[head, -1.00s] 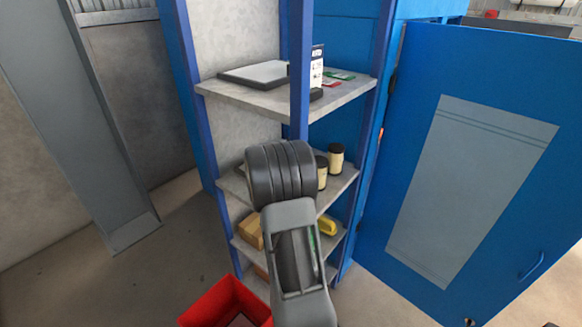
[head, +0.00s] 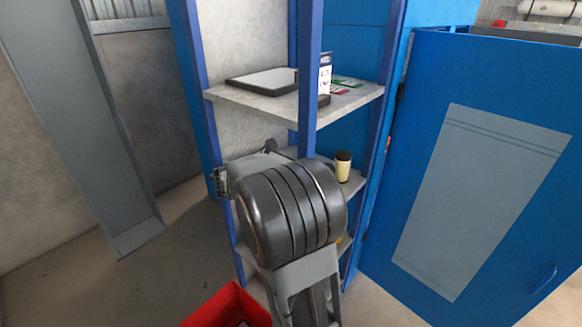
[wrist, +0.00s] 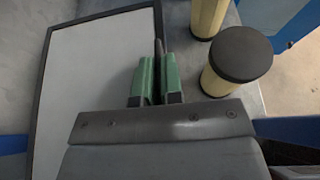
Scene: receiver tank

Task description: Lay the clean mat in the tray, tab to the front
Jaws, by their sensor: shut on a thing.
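In the wrist view a flat pale panel with a dark raised edge (wrist: 90,75) lies at the left. I cannot tell whether it is the mat, the tray, or one in the other. My gripper (wrist: 158,65) has green fingers, shut on a thin dark part at this panel's right edge. No tab can be made out. In the head view my wrist hides the fingers and most of the middle shelf. A similar dark-edged pale panel (head: 262,80) lies flat on the top shelf (head: 262,110).
Dark-capped yellow containers stand close right of my fingers, one (wrist: 237,62) very near. Blue posts (head: 310,60) frame the shelves. A small sign (head: 325,75) stands on the top shelf. A red bin (head: 225,305) sits below; a blue door (head: 480,150) stands open right.

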